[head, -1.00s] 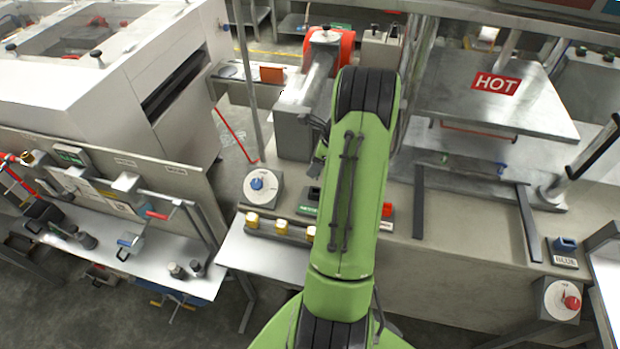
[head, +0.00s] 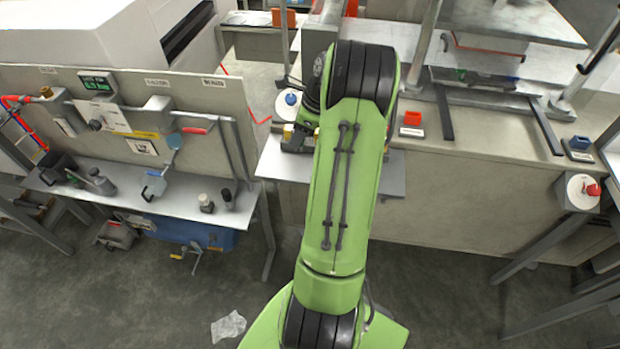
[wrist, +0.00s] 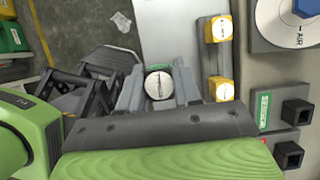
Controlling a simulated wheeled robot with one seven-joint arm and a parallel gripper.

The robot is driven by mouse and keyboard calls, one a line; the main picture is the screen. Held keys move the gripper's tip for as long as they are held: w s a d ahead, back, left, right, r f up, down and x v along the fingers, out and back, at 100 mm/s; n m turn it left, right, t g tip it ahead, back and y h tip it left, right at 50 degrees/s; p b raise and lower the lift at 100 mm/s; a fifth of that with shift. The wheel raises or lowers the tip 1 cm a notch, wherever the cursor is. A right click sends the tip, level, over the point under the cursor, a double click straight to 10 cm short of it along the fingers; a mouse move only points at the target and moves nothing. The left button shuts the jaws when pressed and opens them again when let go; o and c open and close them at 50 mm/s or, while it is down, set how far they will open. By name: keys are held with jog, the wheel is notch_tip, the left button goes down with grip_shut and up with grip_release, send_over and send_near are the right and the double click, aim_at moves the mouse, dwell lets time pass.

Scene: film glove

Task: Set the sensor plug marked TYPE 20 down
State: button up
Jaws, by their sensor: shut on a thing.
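My gripper (wrist: 159,88) shows in the wrist view, its two grey fingers on either side of a round piece with a white face (wrist: 158,86). The fingers are shut on this piece, which I take to be the sensor plug; no TYPE 20 marking can be read. The piece is held over or near a pale metal shelf (wrist: 168,35), and I cannot tell whether it touches. In the head view my green arm hides the gripper and the held piece.
Right of the rack are black square sockets (wrist: 297,112) and a white AIR dial with a blue knob (wrist: 300,10). The pale shelf has bare room beside the rack.

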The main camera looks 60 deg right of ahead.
notch_tip(320, 180, down, 8)
jog(key=shift+f+b, duration=0.2)
jog(key=shift+b, duration=0.95)
jog(key=shift+r, duration=0.1)
jog(key=o, duration=1.1)
jog(key=shift+c, duration=0.2)
